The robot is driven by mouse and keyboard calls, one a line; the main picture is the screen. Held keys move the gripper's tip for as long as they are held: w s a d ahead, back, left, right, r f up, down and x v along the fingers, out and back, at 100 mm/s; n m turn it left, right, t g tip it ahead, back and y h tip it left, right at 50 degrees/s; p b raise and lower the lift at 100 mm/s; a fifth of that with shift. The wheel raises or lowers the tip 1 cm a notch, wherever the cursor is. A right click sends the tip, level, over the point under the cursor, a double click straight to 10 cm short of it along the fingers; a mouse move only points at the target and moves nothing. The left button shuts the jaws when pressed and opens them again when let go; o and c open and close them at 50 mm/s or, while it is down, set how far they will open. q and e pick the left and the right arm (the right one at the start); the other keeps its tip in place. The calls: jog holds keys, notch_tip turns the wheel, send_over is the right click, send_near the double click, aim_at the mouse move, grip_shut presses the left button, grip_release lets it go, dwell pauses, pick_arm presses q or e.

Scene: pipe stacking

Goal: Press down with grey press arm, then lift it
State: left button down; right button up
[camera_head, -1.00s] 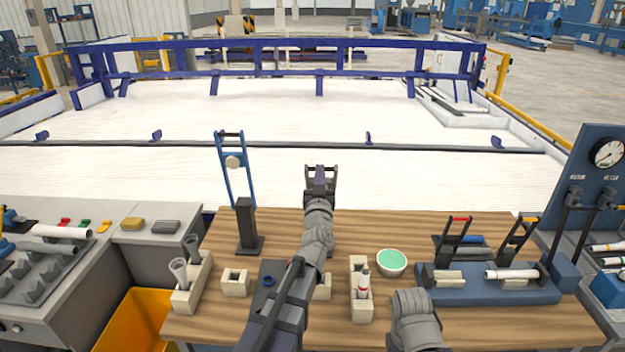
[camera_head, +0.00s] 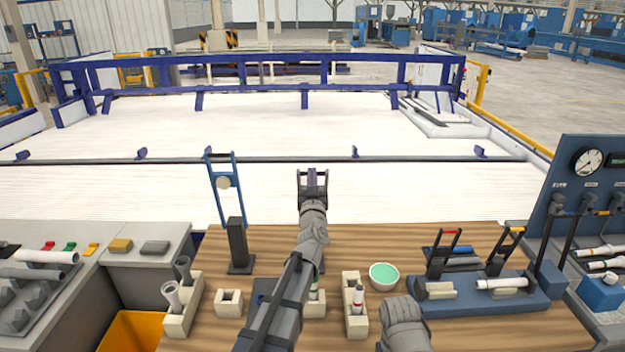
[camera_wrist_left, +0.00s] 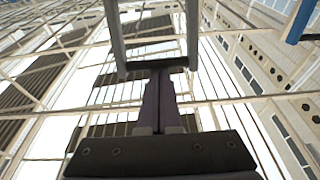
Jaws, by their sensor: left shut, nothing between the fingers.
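The grey press arm (camera_head: 299,186) stands raised as a narrow upright frame above the wooden table. My left gripper (camera_head: 314,180) is shut and empty, close to the frame's top end. In the left wrist view, the closed dark fingers (camera_wrist_left: 158,100) reach to the crossbar of the grey frame (camera_wrist_left: 155,66); I cannot tell whether they touch it. My left arm hides most of the press's stand. My right gripper is out of view; only a part of my right arm shows at the bottom.
A raised blue press arm (camera_head: 213,185) on a black post (camera_head: 238,246) stands to the left. Cream holders (camera_head: 228,303), a green-filled bowl (camera_head: 383,276) and a blue clamp fixture (camera_head: 470,296) stand on the table (camera_head: 390,240). A gauge panel (camera_head: 570,185) is at right.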

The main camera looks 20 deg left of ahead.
pick_arm(q)
jog(key=p+x, duration=0.2)
jog(key=x, duration=0.6)
jog(key=shift+w, duration=0.25)
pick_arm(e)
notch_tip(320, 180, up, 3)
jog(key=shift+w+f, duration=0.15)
pick_arm(q)
jog(key=shift+s+a+r, duration=0.1)
